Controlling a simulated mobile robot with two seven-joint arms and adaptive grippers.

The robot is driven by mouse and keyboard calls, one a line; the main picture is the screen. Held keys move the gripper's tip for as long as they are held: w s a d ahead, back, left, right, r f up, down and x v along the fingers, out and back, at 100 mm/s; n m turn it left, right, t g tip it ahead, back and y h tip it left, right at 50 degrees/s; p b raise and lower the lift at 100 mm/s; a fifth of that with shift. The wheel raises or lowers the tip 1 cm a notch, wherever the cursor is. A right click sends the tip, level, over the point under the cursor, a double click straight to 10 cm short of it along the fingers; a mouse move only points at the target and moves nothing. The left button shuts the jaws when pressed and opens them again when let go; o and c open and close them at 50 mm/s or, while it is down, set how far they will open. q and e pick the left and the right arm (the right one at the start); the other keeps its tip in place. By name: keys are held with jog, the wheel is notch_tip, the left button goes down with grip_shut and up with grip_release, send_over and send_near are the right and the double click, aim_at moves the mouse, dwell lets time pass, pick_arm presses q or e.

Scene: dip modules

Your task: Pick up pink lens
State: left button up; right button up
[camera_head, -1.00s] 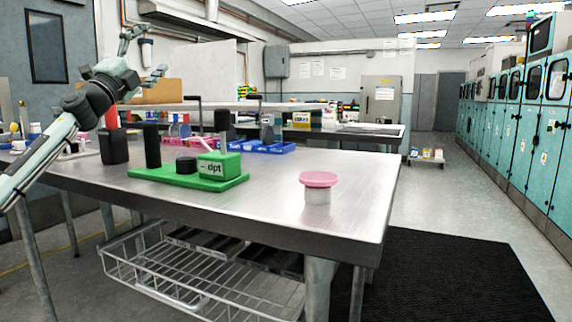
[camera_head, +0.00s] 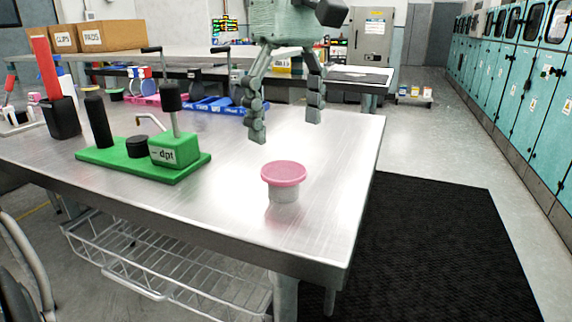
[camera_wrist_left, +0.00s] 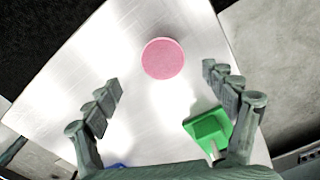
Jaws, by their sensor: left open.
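The pink lens (camera_head: 284,173) is a flat pink disc resting on a short pale cylinder (camera_head: 284,194) near the right end of the metal table. My left gripper (camera_head: 285,128) is open and empty, fingers pointing down, above and a little behind the lens in the head view. In the left wrist view the lens (camera_wrist_left: 162,58) is a full pink circle beyond the fingertips, roughly centred between the two fingers (camera_wrist_left: 165,85). The gripper and the lens are apart. My right gripper is not in view.
A green base labelled "dpt" (camera_head: 172,151) with black posts stands left of the lens. The steel table (camera_head: 230,210) is clear around the lens.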

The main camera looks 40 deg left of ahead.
aim_at(286, 170)
pick_arm(q)
jog(key=f, duration=0.5)
jog(key=shift+s+f, duration=0.2)
jog(key=shift+f, duration=0.15)
jog(key=c, duration=1)
jog(key=shift+c, duration=0.2)
jog(key=shift+r, duration=0.15)
